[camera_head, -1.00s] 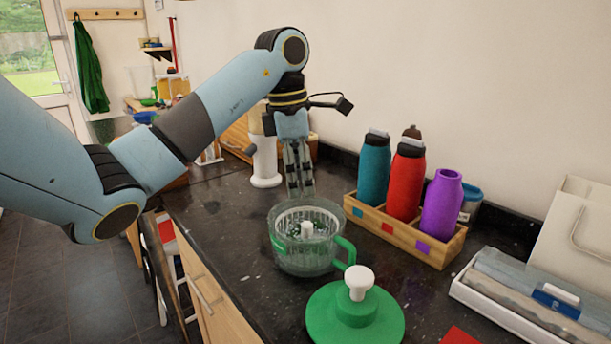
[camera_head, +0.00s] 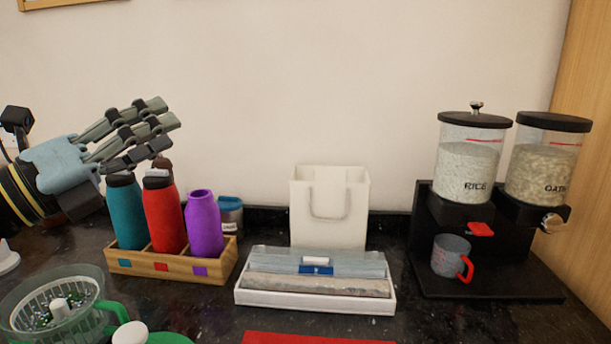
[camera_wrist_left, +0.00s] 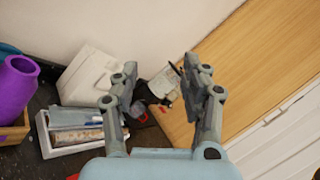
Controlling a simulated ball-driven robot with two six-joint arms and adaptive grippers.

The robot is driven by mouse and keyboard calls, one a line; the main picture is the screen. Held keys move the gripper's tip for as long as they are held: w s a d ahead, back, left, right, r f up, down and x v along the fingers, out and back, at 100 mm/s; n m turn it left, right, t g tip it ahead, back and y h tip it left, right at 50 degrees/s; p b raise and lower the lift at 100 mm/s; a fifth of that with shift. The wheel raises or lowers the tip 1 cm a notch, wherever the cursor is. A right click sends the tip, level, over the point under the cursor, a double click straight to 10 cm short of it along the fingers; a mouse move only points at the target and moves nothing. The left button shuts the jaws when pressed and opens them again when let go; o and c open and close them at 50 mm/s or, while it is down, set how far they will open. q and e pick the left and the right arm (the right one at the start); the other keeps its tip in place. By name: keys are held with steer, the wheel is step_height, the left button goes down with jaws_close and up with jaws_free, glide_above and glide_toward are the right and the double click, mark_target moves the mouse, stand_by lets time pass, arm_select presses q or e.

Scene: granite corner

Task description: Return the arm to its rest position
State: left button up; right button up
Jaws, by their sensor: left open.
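My left gripper (camera_head: 158,125) is raised at the left of the head view, above and in front of the bottles, with its fingers pointing right. It is open and empty. The left wrist view shows its two fingers (camera_wrist_left: 160,85) spread apart with nothing between them. Most of my left arm is outside the head view; only the wrist shows at the left edge. My right gripper does not show in either view.
A wooden crate (camera_head: 172,267) holds teal, red and purple bottles. A salad spinner (camera_head: 85,313) stands front left. A white tray (camera_head: 315,301) of rolls, a white bag (camera_head: 329,213), and a dispenser stand (camera_head: 490,285) with a grey cup (camera_head: 449,254) line the dark counter.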

arm_select(q)
steer(key=s+a+n+t+y, duration=0.2)
steer(key=a+n+t+y, duration=0.4)
steer(key=a+n+y, duration=0.75)
steer(key=s+a+f+n+g+y, duration=0.1)
steer(key=s+f+n+g+y, duration=0.3)
steer(key=f+n, duration=0.75)
steer(key=s+d+f+n+g+h, duration=0.2)
steer(key=s+d+f+n+g, duration=0.2)
steer(key=s+f+g, duration=0.5)
steer(key=s+d+f+n+g+h, duration=0.1)
steer(key=s+d+f+n+g, duration=0.35)
steer(key=s, duration=0.75)
steer(key=s+a+f+g+b, duration=0.1)
steer(key=a+f+b, duration=0.15)
steer(key=f, duration=1.35)
steer(key=a+f+g+b, duration=0.1)
steer(key=f+b, duration=0.2)
steer(key=f, duration=1.4)
steer(key=s+a+f+g+b, duration=0.1)
steer(key=s+f+b, duration=0.3)
steer(key=s+f, duration=1.5)
step_height(320, 180, down, 3)
steer(key=shift+a+f+n+b, duration=0.15)
steer(key=shift+a+n+b, duration=0.15)
steer(key=shift+n+b, duration=0.15)
